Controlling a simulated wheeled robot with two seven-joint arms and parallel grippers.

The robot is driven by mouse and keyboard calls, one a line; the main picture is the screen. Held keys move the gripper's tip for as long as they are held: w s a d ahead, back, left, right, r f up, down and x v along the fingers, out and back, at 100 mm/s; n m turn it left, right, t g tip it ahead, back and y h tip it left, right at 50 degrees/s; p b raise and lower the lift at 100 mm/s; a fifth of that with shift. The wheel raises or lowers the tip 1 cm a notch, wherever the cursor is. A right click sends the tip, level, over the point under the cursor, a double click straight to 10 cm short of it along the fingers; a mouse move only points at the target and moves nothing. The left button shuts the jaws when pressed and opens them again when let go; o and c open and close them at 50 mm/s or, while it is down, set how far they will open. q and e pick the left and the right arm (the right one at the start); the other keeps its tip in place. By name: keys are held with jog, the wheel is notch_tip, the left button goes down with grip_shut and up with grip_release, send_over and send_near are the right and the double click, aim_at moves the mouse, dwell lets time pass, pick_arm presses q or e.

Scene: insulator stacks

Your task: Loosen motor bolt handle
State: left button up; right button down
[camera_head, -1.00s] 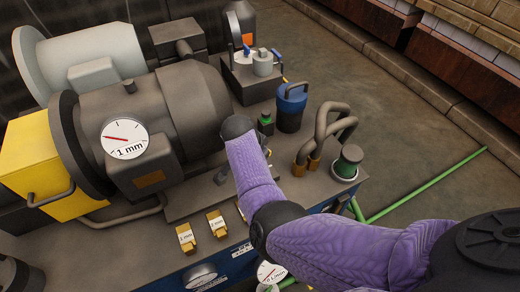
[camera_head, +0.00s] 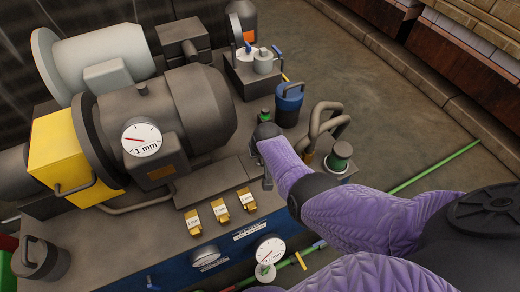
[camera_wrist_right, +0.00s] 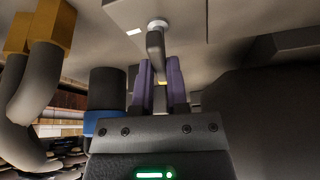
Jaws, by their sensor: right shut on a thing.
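The large dark grey motor (camera_head: 205,110) lies on the grey bench, with a round dial marked 1 mm (camera_head: 142,138) on its front. My right arm, in a purple sleeve, comes in from the right. My right gripper (camera_head: 266,182) points down at the bench just right of the motor, partly hidden by its own wrist. In the right wrist view, a grey bar-like handle (camera_wrist_right: 155,44) with a pale round end reaches between the purple fingers of the right gripper (camera_wrist_right: 159,75), which is shut on it. My left gripper is not in view.
Three yellow tagged blocks (camera_head: 219,210) stand along the bench's front edge. A second dial (camera_head: 269,250) is at the front.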

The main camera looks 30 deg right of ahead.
jog(key=shift+d+n+y, duration=0.1)
jog(key=shift+n+y, duration=0.3)
jog(key=shift+n, duration=0.6)
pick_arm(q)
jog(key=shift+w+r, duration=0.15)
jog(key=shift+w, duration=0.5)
pick_arm(e)
jog(key=shift+n, duration=0.6)
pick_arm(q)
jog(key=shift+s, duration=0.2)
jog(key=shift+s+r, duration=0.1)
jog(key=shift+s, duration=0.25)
pick_arm(e)
jog(key=c, duration=0.6)
grip_release()
jog(key=shift+y, duration=0.3)
jog(key=shift+c, duration=0.2)
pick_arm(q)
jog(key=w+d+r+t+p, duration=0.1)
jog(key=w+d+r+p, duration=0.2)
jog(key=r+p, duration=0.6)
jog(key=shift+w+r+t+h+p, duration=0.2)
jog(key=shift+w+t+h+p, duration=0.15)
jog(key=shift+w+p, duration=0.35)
pick_arm(e)
jog(key=v, duration=1)
